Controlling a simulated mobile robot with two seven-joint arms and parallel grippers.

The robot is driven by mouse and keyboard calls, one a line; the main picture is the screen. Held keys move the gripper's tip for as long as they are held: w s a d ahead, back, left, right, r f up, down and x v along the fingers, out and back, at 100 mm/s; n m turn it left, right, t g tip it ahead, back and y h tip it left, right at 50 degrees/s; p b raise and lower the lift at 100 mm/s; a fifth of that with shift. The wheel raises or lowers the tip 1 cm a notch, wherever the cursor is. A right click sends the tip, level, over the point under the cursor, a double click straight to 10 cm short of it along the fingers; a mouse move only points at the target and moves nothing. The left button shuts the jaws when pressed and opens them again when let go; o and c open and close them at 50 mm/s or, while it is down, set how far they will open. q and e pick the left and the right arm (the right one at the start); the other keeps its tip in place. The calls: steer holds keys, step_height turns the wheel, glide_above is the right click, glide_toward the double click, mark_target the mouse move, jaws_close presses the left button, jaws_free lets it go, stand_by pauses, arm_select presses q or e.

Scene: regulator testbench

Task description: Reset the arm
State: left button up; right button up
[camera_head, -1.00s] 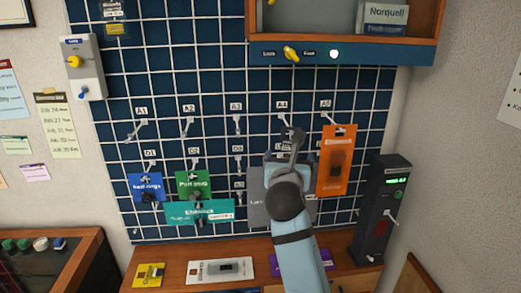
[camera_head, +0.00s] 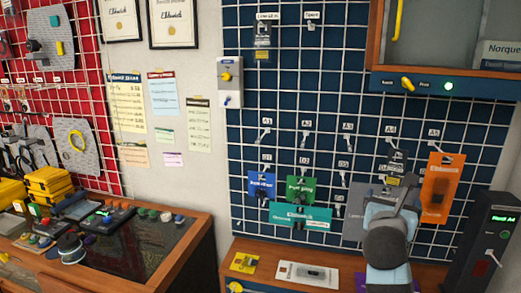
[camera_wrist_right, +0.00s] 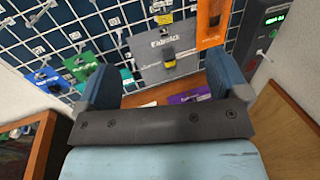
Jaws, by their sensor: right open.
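My right arm reaches up from the bottom right in the head view. Its gripper (camera_head: 399,188) is in front of the lower right of the blue pegboard, partly hidden by its own wrist. In the right wrist view the two blue fingers of the right gripper (camera_wrist_right: 158,88) stand wide apart with nothing between them. Beyond them a grey card package (camera_wrist_right: 166,55) hangs on the board, apart from the fingers. An orange package (camera_head: 442,188) hangs to the right of the gripper. My left gripper is not in view.
Blue (camera_head: 261,186), green (camera_head: 302,190) and teal (camera_head: 301,216) packages hang on the pegboard (camera_head: 285,80). A wooden counter below holds a yellow (camera_head: 244,262) and a white package (camera_head: 307,272). A dark device (camera_head: 488,240) stands at right. A cabinet (camera_head: 440,82) overhangs above. A cluttered bench (camera_head: 130,235) stands at left.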

steer(key=s+d+r+n+t+h, duration=0.2)
steer(key=d+r+n, duration=0.15)
steer(key=d, duration=0.65)
steer(key=s+d+r+n+t+h, duration=0.1)
steer(key=d+r+n+h, duration=0.2)
steer(key=d, duration=0.7)
steer(key=s+a+f+n+y, duration=0.3)
steer(key=a+f+n+y, duration=0.3)
steer(key=f+n, duration=0.4)
steer(key=s+a+f+n+y, duration=0.3)
steer(key=a+f+n+y, duration=0.3)
steer(key=n, duration=0.5)
steer(key=s+a+f+n+y, duration=0.3)
steer(key=a+f+n+y, duration=0.1)
steer(key=f+n+y, duration=0.55)
steer(key=s+f+n+g+h, duration=0.2)
steer(key=s+f+n+g, duration=0.35)
steer(key=s+f, duration=0.55)
steer(key=s+f+n+g+h, duration=0.35)
steer(key=s+f+n, duration=0.45)
steer(key=f, duration=0.6)
steer(key=a+m+t+y, duration=0.1)
steer(key=a+m, duration=0.4)
steer(key=a, duration=0.9)
steer(key=shift+r+m, duration=0.35)
steer(key=shift+r, duration=0.1)
